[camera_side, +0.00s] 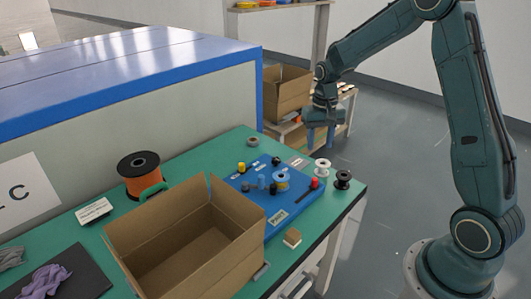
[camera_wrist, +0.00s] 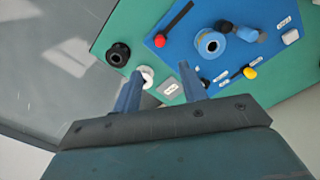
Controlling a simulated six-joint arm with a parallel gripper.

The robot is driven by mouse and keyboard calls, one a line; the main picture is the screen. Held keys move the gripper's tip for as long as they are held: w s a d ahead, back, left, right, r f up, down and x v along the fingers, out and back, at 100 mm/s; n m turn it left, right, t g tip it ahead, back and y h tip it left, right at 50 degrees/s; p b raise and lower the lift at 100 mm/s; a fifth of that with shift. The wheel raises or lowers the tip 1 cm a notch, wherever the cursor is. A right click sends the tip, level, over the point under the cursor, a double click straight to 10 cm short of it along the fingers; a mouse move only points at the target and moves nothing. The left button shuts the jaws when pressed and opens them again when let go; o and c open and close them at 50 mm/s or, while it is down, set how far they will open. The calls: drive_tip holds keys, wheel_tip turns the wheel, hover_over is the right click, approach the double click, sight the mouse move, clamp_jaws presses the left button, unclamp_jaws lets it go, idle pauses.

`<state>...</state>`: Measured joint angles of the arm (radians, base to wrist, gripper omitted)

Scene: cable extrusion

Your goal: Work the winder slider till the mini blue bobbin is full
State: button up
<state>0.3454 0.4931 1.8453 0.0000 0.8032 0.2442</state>
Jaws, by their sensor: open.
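The blue winder panel (camera_side: 238,181) lies on the green bench top. My gripper (camera_wrist: 159,82) is open and empty, above and beyond the bench's right end (camera_side: 320,142).
A white spool (camera_side: 322,168) and a black spool (camera_side: 343,180) stand at the bench's right edge. An open cardboard box (camera_side: 187,242) stands in front of the panel. An orange spool (camera_side: 139,172) is at the back left. A shelf with a box (camera_side: 286,91) stands behind.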

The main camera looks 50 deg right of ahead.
sight(315, 179)
wheel_tip(315, 179, down, 14)
drive_tip(key=shift+r, duration=0.25)
idle(0.5)
clamp_jaws()
